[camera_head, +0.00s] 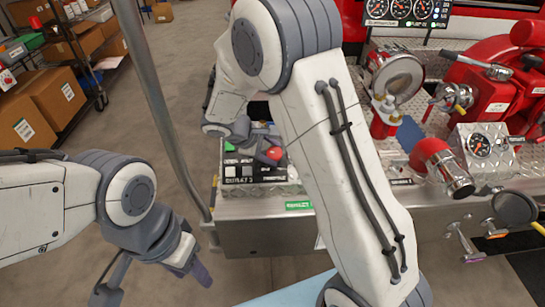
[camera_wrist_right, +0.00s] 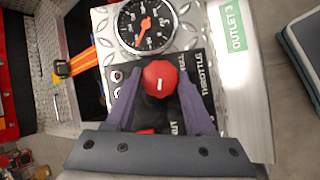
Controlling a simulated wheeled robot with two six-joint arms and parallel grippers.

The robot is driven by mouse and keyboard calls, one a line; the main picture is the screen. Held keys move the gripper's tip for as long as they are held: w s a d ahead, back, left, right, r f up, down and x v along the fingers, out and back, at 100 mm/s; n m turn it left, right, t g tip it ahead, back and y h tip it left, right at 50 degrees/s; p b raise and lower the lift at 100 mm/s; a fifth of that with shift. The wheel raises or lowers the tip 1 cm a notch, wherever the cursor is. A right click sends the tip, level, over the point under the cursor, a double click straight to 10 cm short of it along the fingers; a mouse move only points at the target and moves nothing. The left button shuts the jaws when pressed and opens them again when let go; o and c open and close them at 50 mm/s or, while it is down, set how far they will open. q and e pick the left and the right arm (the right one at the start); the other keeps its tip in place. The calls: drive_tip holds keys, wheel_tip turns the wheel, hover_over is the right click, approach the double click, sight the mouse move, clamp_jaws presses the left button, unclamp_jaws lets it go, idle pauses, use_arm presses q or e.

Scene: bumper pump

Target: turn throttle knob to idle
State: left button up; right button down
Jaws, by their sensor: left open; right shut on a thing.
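The red throttle knob (camera_wrist_right: 159,78) sits on a black panel labelled THROTTLE (camera_wrist_right: 198,75), below a round gauge (camera_wrist_right: 146,26) in the right wrist view. A white mark shows on the knob's face. My right gripper (camera_wrist_right: 158,88) is shut on the knob, one purple finger on each side. In the head view the knob (camera_head: 274,153) shows as a red spot beside my right gripper (camera_head: 262,150), which my right arm partly hides. My left gripper (camera_head: 197,268) hangs low at the left, open and empty, away from the panel.
A vertical grey pole (camera_head: 160,100) stands between my arms. Red pump fittings and a chrome valve (camera_head: 455,178) fill the right of the metal deck (camera_head: 350,210). A green label (camera_wrist_right: 233,28) reads OUTLET 3. Shelves with boxes (camera_head: 55,95) stand at the back left.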

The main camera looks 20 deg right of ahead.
drive_tip(key=n+t+b, duration=0.1)
drive_tip(key=n+b, duration=0.1)
drive_tip(key=n+t+b, duration=0.2)
drive_tip(key=n+b, duration=0.1)
drive_tip(key=n+t+b, duration=0.1)
drive_tip(key=n+b, duration=0.1)
drive_tip(key=n, duration=0.1)
drive_tip(key=shift+s+a+f+t+h+b, duration=0.15)
drive_tip(key=shift+s+f+t+h+b, duration=0.15)
drive_tip(key=shift+f+h+b, duration=0.1)
drive_tip(key=shift+r+n+t+y+b, duration=0.15)
drive_tip(key=shift+n+t+b, duration=0.35)
drive_tip(key=shift+n+b, duration=0.5)
drive_tip(key=shift+f+n+t+y+b, duration=0.15)
drive_tip(key=shift+n+t+b, duration=0.4)
drive_tip(key=shift+n, duration=0.75)
drive_tip(key=shift+r, duration=0.15)
drive_tip(key=shift+c, duration=1.4)
unclamp_jaws()
drive_tip(key=shift+s+r, duration=0.1)
drive_tip(key=shift+s+a+r, duration=0.15)
drive_tip(key=shift+s+r, duration=0.05)
drive_tip(key=shift+r, duration=0.05)
drive_tip(key=p+v, duration=0.2)
drive_tip(key=v, duration=0.7)
drive_tip(key=shift+s, duration=0.2)
drive_tip(key=shift+s+a, duration=0.1)
